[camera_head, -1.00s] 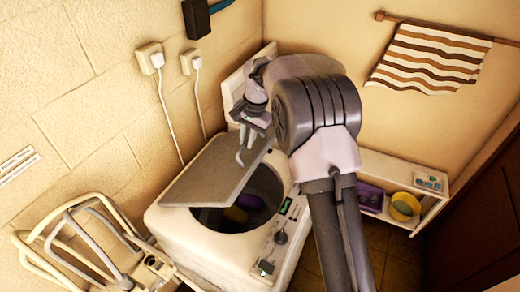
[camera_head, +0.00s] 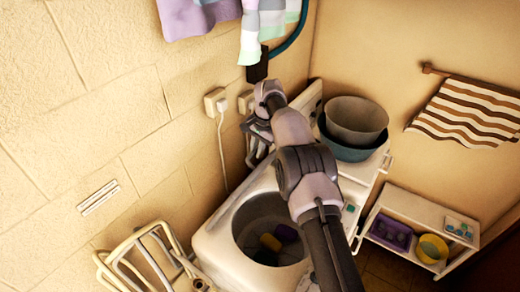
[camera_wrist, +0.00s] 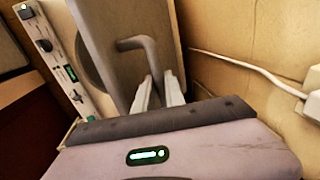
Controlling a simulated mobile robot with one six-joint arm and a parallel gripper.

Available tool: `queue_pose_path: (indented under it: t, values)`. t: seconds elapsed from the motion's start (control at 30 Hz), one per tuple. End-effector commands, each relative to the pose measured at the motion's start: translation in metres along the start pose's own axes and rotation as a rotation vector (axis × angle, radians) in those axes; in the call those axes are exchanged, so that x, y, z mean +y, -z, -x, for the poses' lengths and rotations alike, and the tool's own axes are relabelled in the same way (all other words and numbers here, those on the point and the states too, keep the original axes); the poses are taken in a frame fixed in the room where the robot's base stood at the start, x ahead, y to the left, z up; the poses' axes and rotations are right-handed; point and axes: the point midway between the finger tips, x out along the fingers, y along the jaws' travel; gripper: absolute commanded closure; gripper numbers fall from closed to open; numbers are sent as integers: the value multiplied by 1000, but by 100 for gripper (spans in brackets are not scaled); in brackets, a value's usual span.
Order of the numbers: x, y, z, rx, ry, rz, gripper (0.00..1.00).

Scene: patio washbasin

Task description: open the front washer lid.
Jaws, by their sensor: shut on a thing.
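The front washer (camera_head: 209,248) is white, and its round drum opening is uncovered, with coloured items (camera_head: 270,242) inside. Its lid is raised steeply near the wall; in the head view my arm mostly hides it. In the wrist view the lid (camera_wrist: 110,30) is a grey panel with a bent dark grey handle (camera_wrist: 133,43). My gripper (camera_head: 258,150) is at the lid near the wall, beyond the drum. In the wrist view its fingers (camera_wrist: 157,92) are shut on the handle's end.
Stacked basins (camera_head: 355,120) stand on a white appliance behind the washer. A plug and cord (camera_head: 217,103) are on the left wall near my gripper. A metal rack (camera_head: 150,250) stands front left, a low shelf (camera_head: 425,222) at right. Cloths (camera_head: 265,25) hang above.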

Motion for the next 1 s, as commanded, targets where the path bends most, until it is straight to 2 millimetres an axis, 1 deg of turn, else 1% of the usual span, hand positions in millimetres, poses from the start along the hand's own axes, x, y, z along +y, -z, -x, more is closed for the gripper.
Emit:
queue_pose_path:
  t: [0.4,0.43,0.47,0.5,0.53,0.83,0.87,0.93,0.97,1.0]
  values:
    - [-1,2,1,5,1,2,100]
    - [-1,2,1,5,1,1,80]
    - [-1,2,1,5,1,1,74]
    - [-1,2,1,4,1,1,66]
    - [-1,2,1,4,1,1,64]
    - [-1,1,3,4,2,0,64]
    - [-1,2,6,4,2,0,64]
    - [-2,2,18,5,4,-1,64]
    - [-2,2,25,6,4,-1,64]
    - [-1,2,36,7,4,0,64]
